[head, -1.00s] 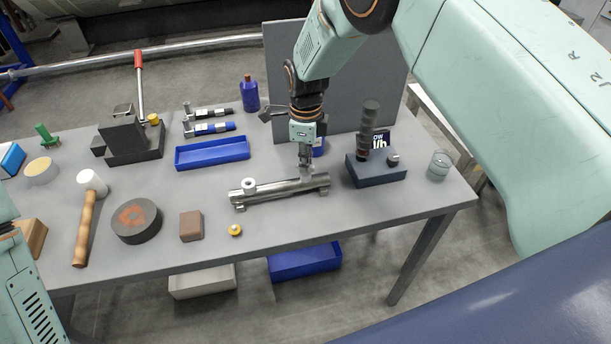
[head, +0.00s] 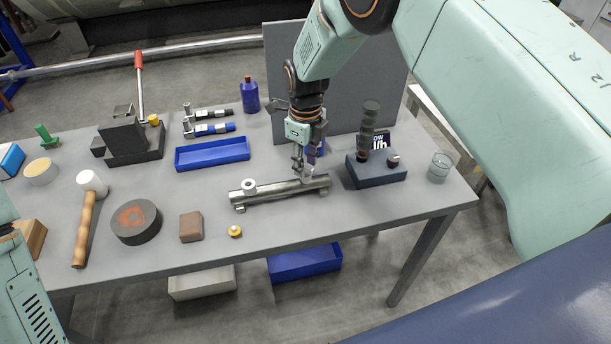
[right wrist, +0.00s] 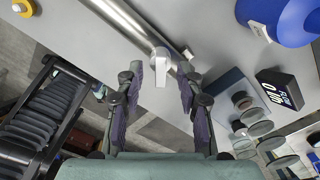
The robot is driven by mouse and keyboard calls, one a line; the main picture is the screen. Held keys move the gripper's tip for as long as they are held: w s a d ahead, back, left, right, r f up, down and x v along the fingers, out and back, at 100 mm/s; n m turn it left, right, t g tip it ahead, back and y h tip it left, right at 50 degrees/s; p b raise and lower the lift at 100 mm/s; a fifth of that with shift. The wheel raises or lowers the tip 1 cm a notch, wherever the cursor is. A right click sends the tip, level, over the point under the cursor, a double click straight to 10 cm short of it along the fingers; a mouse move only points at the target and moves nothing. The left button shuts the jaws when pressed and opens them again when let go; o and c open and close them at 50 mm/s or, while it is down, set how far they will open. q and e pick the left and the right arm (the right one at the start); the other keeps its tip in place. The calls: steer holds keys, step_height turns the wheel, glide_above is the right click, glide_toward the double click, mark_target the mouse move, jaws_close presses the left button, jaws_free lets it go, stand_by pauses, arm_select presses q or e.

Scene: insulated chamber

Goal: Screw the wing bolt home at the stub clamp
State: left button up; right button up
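A steel pipe (head: 275,194) lies along the front of the grey bench, with a ring-shaped stub (head: 249,186) near its left end. A small pale upright piece (head: 309,175), which looks like the wing bolt at the clamp, stands near the pipe's right end. It also shows in the right wrist view (right wrist: 162,70). My right gripper (head: 303,172) is over that end, pointing down. In the right wrist view my right gripper (right wrist: 161,78) is open, one finger each side of the pale piece, with gaps visible. The bolt's thread and depth are hidden. My left gripper is out of view.
A dark blue block with a stacked post (head: 378,172) and a glass (head: 439,166) stand to the right. A grey panel (head: 350,75) rises behind the gripper. A blue tray (head: 212,154) lies to the left, and a yellow knob (head: 235,230) in front.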

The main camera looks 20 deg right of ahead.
mark_target(306, 166)
steer(key=shift+c, duration=0.4)
steer(key=shift+c, duration=1)
step_height(306, 166, up, 5)
steer(key=p, duration=0.4)
steer(key=shift+r, duration=0.1)
steer(key=shift+w, duration=0.1)
